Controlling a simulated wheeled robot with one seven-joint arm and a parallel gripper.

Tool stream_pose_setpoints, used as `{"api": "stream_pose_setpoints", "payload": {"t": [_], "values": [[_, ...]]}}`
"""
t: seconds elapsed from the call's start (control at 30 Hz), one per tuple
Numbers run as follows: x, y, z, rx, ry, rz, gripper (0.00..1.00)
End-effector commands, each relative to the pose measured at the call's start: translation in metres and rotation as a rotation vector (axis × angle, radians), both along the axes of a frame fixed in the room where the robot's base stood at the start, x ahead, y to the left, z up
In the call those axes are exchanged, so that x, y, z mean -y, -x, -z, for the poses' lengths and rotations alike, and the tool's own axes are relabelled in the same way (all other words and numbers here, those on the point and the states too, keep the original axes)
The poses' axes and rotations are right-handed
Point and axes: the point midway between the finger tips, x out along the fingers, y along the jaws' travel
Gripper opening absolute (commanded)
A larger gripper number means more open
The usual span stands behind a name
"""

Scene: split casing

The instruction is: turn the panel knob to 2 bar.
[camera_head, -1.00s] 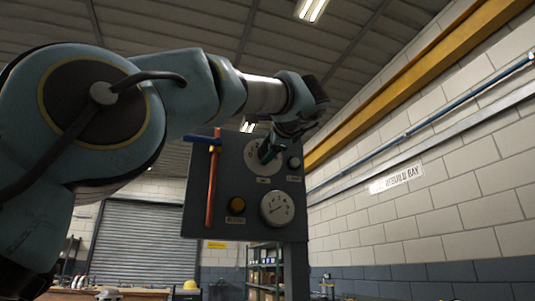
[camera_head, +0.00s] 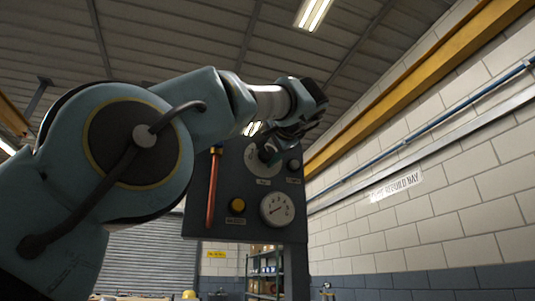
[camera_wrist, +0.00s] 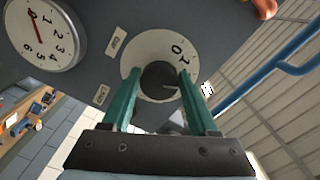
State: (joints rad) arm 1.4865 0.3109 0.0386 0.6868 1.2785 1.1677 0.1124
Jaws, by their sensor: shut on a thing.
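The panel knob (camera_wrist: 158,77) is a dark round knob on a white dial plate (camera_wrist: 134,58) with 0 and 1 readable; my fingers hide other marks. A pale line on the knob points right in the wrist view, past the 1. My gripper (camera_wrist: 158,82) has its two green fingers closed on either side of the knob.
A blue pipe (camera_wrist: 290,68) shows at right in the wrist view. Shelves (camera_head: 265,270) stand behind.

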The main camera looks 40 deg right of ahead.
Motion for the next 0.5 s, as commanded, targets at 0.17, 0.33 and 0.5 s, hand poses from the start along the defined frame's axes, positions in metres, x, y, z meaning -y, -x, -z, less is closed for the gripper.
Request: {"api": "stream_pose_setpoints", "payload": {"t": [0.17,0.33,0.5], "values": [[0.0005,-0.0003,0.002,-0.006,0.004,-0.001,0.04],[0.0005,-0.0003,0.002,-0.006,0.003,-0.002,0.04],[0.0004,-0.0003,0.0019,-0.005,0.003,-0.002,0.69]]}}
